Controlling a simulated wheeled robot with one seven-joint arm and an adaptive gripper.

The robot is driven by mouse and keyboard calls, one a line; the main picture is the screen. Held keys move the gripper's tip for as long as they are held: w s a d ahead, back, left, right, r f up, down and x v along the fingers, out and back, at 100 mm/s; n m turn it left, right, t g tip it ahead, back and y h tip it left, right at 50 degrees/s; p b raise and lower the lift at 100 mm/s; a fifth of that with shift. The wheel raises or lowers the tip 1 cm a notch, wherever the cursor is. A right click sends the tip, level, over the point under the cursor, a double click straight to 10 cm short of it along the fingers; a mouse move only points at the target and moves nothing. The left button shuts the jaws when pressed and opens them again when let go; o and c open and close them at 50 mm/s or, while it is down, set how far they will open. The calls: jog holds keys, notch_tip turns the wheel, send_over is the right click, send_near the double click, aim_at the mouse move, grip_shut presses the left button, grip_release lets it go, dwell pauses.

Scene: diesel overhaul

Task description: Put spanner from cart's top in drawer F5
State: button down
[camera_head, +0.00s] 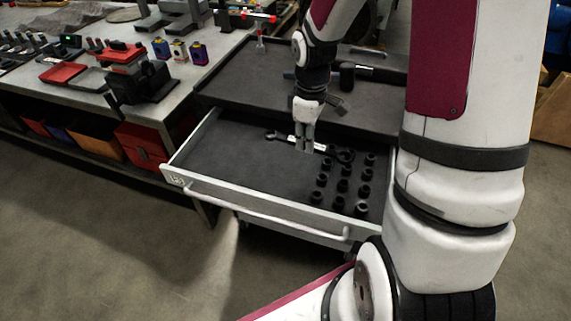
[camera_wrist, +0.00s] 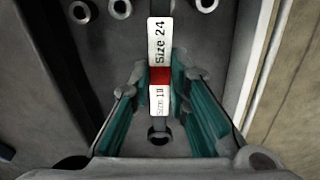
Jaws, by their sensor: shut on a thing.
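The spanner (camera_head: 281,138) is dark with white labels and lies crosswise in my gripper (camera_head: 304,148) in the head view. In the wrist view the spanner (camera_wrist: 158,45) shows labels reading Size 24 and Size 19 and a red band between the teal finger pads of my gripper (camera_wrist: 160,80). The gripper is shut on its middle. The open drawer (camera_head: 225,145) is below, with a dark floor and a pale front; its front tag is too small to read surely. The spanner is over the drawer; I cannot tell whether it touches the floor.
Several black sockets (camera_head: 343,185) stand in rows in the drawer's right part. Its left part is bare. The cart's top (camera_head: 240,80) behind carries a few dark tools.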

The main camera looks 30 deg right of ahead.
jog(key=shift+n, duration=0.5)
jog(key=f+b, duration=0.1)
jog(key=f, duration=0.1)
jog(key=f+b, duration=0.1)
jog(key=f, duration=0.1)
jog(key=s+f+b, duration=0.1)
jog(key=f, duration=0.1)
jog(key=shift+s+d+f, duration=0.1)
jog(key=shift+f, duration=0.2)
send_over(257, 163)
jog(key=shift+s+d+f, duration=0.1)
jog(key=shift+s+f, duration=0.1)
jog(key=shift+f, duration=0.55)
jog(key=shift+w, duration=0.1)
jog(key=shift+f+p, duration=0.3)
jog(key=shift+f, duration=1.45)
jog(key=shift+f, duration=0.15)
jog(key=c, duration=1.6)
grip_release()
jog(key=shift+c, duration=0.2)
jog(key=shift+o, duration=0.5)
